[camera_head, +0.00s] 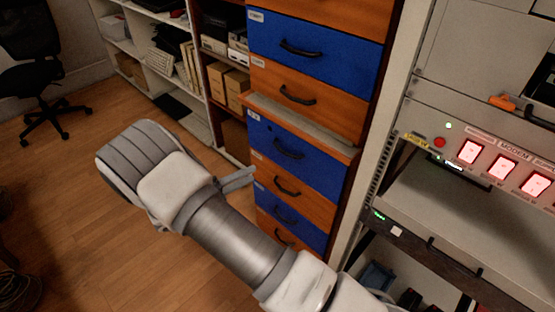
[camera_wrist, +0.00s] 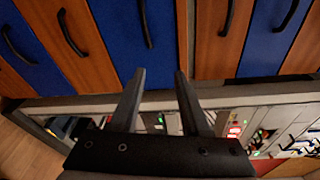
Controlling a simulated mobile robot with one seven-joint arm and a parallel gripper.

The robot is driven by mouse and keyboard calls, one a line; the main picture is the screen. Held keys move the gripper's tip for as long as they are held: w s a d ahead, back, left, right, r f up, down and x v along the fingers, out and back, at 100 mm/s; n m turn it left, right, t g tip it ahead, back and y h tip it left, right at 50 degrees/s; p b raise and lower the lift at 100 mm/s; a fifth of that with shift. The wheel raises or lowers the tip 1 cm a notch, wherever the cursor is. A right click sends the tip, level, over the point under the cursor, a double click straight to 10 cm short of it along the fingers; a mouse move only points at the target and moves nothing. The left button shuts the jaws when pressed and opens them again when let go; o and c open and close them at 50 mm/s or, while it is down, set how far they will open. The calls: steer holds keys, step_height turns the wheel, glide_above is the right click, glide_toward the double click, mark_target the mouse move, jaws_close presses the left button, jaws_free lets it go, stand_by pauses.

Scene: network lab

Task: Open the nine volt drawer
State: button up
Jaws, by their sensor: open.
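A tall cabinet of alternating blue and orange drawers stands at the centre of the head view, with dark curved handles and small white labels too small to read, so I cannot tell which drawer is the nine volt one. An upper blue drawer (camera_head: 340,52) and an orange drawer (camera_head: 325,107) sit above a ledge; a blue drawer (camera_head: 325,165) and several others are below it. All look shut. My gripper (camera_wrist: 160,73) is open and empty in front of the cabinet, its fingers touching no handle. In the wrist view the drawers appear turned sideways, including a blue one (camera_wrist: 112,35).
A rack with lit red displays (camera_head: 503,168) stands close on the right of the cabinet. White shelves (camera_head: 150,20) with boxes are behind to the left, and an office chair (camera_head: 35,50) is at far left. The wooden floor (camera_head: 60,200) at left is mostly clear.

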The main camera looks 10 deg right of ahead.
steer(key=a+f+n+t, duration=0.3)
steer(key=f+n, duration=0.1)
steer(key=f, duration=0.1)
steer(key=f+b+x, duration=0.1)
steer(key=b+x, duration=0.1)
steer(key=x, duration=1.5)
steer(key=shift+w+r+n+b, duration=0.3)
steer(key=shift+w+r+b, duration=0.05)
steer(key=shift+w+r, duration=0.1)
steer(key=shift+d, duration=0.1)
steer(key=shift+s, duration=0.1)
jaws_close()
